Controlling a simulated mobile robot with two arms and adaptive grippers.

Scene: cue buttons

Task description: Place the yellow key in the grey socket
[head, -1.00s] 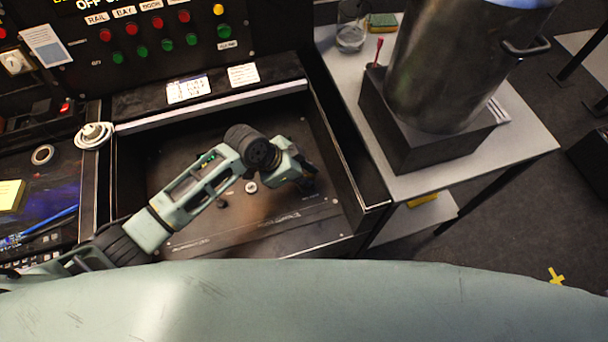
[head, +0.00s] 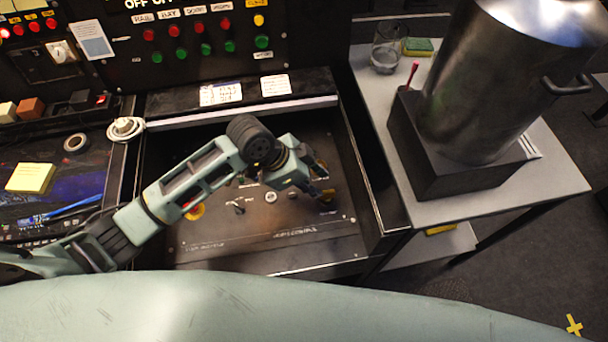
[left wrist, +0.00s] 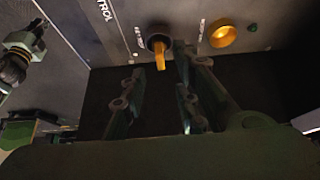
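The yellow key (left wrist: 160,58) shows in the left wrist view, upright in a dark grey round socket (left wrist: 156,41) on the dark panel. My left gripper (left wrist: 160,72) has its two fingers apart, with the key in the gap between their tips. I see no clear contact. In the head view my left gripper (head: 322,181) is low over the recessed panel (head: 300,248). A small yellow patch (head: 328,195), probably the key, is right by its fingertips. The fingers partly hide the socket there.
A yellow round button (left wrist: 222,34) sits beside the socket in the wrist view. The panel has raised side walls. A side table at the right bears a big metal pot (head: 485,85) on a dark box (head: 450,165). A button console (head: 200,45) stands behind.

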